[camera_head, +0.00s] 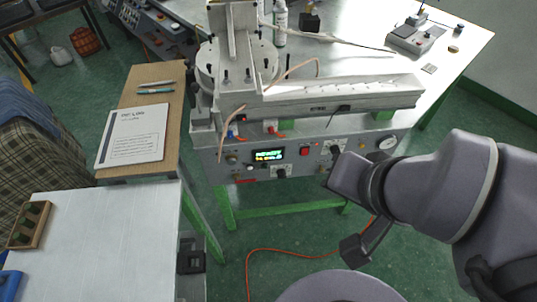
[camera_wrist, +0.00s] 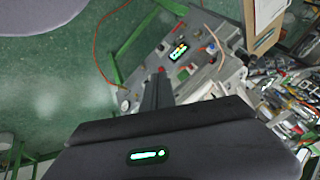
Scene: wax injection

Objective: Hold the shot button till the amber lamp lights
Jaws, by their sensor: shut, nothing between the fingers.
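The wax injector's front panel (camera_head: 215,170) faces me, with a lit green and yellow display (camera_head: 268,155). A red square button (camera_head: 304,150) sits right of the display. Small knobs and switches lie around it; I cannot tell which control is the shot button. No lamp clearly glows amber. My gripper (camera_wrist: 158,75) is shut and empty, its fingers pointing at the panel. In the wrist view the tips overlap the panel just beside the red button (camera_wrist: 162,69). I cannot tell whether they touch anything. In the head view my wrist hides the fingertips and part of the panel's right side.
The machine stands on a grey bench (camera_head: 350,50) with green legs. A brown board with a white sheet (camera_head: 133,135) and a white table (camera_head: 95,240) are at left. An orange cable (camera_head: 290,252) crosses the floor.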

